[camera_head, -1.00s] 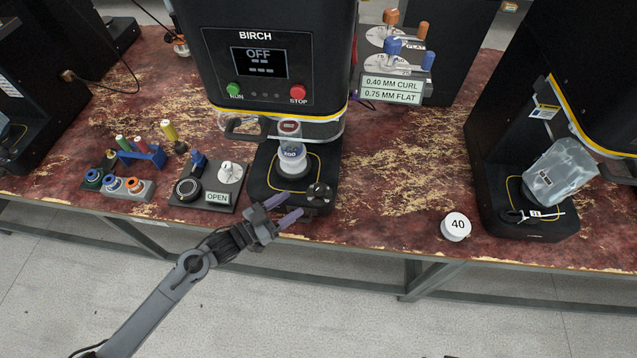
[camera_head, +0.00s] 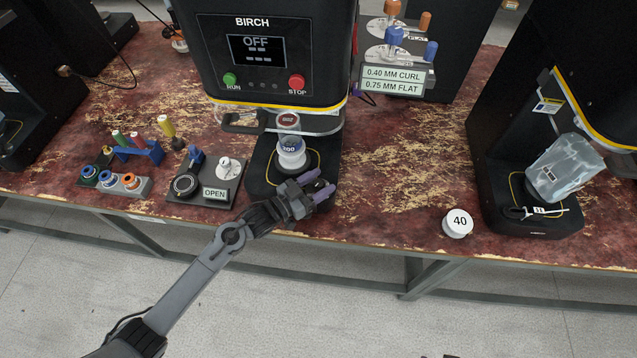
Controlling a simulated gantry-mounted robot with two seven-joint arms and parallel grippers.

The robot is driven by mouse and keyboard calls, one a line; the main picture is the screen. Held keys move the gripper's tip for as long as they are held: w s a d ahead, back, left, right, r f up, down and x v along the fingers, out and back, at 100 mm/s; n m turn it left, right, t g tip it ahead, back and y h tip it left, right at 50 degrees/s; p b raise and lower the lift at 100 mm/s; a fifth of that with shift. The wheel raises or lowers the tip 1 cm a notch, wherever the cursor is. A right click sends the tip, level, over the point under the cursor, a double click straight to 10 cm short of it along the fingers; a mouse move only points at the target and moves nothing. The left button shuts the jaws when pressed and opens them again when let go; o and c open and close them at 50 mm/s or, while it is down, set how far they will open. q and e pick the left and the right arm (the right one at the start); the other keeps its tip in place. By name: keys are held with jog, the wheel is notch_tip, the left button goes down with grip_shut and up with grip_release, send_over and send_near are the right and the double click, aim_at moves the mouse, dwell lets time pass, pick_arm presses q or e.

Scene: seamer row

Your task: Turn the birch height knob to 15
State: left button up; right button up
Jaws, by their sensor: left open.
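The birch machine (camera_head: 272,60) stands at the back centre with its display reading OFF. The dark round height knob at that corner is hidden behind the gripper now. I cannot tell whether the fingers touch it, nor read its setting. My right gripper is not in view.
Left of the base is a dark plate (camera_head: 178,203) with a knob, a dial and an OPEN sign. Coloured tools stand in a blue rack (camera_head: 140,153) further left. A white disc marked 40 (camera_head: 457,223) lies right.

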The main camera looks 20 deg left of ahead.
pick_arm(q)
jog(key=c, duration=0.9)
jog(key=n+y+p, duration=0.1)
jog(key=n+t+y+p, duration=0.1)
jog(key=y+p, duration=0.1)
jog(key=shift+d+r+t, duration=0.1)
jog(key=shift+r+t, duration=0.1)
jog(key=shift+t, duration=0.1)
jog(key=shift+c, duration=0.2)
jog(key=n+y+p, duration=0.1)
jog(key=n+y, duration=0.1)
jog(key=y, duration=0.1)
jog(key=shift+f+t, duration=0.1)
jog(key=shift+t, duration=0.3)
jog(key=shift+f+n+y+p, duration=0.1)
jog(key=shift+n+y+p, duration=0.3)
jog(key=shift+n+y, duration=0.7)
jog(key=shift+y, duration=0.3)
jog(key=o, duration=0.9)
jog(key=shift+o, duration=0.2)
